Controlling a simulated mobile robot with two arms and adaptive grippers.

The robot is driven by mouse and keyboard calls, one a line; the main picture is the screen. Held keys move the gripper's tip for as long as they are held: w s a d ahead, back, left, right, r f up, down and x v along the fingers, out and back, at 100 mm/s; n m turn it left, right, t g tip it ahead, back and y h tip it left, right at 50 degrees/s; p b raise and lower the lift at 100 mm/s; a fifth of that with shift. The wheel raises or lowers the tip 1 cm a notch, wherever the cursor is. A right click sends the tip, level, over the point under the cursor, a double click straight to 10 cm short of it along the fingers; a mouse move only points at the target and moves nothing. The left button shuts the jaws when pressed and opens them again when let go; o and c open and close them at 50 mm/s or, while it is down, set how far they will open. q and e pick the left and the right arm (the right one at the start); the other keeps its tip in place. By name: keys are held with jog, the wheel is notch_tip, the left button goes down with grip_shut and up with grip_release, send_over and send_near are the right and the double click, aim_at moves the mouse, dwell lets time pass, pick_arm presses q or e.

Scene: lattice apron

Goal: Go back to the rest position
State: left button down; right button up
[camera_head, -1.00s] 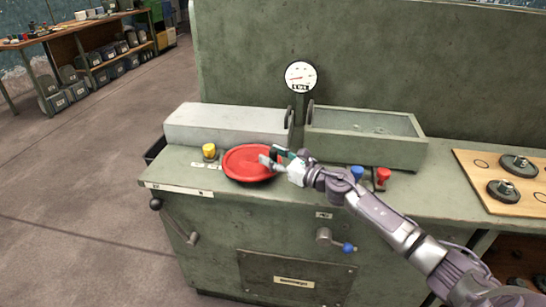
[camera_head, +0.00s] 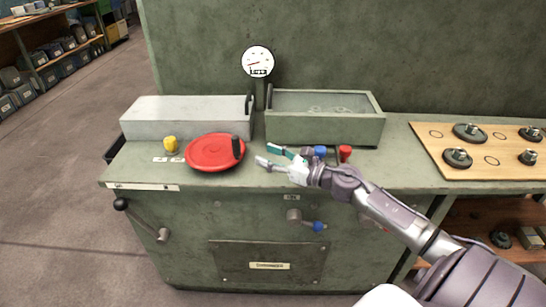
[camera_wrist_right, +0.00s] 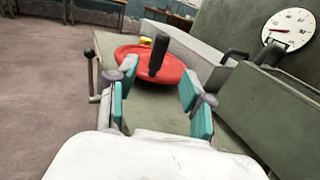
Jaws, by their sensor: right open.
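My right gripper (camera_head: 270,158) is open and empty. It hangs over the green bench top, just right of a red handwheel (camera_head: 208,152) with an upright black handle. In the right wrist view the red handwheel (camera_wrist_right: 140,62) shows ahead, beyond the open fingers (camera_wrist_right: 153,98), and nothing lies between the teal pads. The gripper looks apart from the handwheel. My right arm comes in from the lower right. My left gripper is not in view.
A green machine bench (camera_head: 410,180) holds a grey covered box (camera_head: 180,118), an open-topped green tray (camera_head: 325,128), a dial gauge (camera_head: 257,62), yellow (camera_head: 170,143), blue and red knobs. A wooden board (camera_head: 480,145) with dark discs lies right. Floor at left is clear.

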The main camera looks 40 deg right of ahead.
jog(key=shift+s+d, duration=0.25)
jog(key=shift+s, duration=0.25)
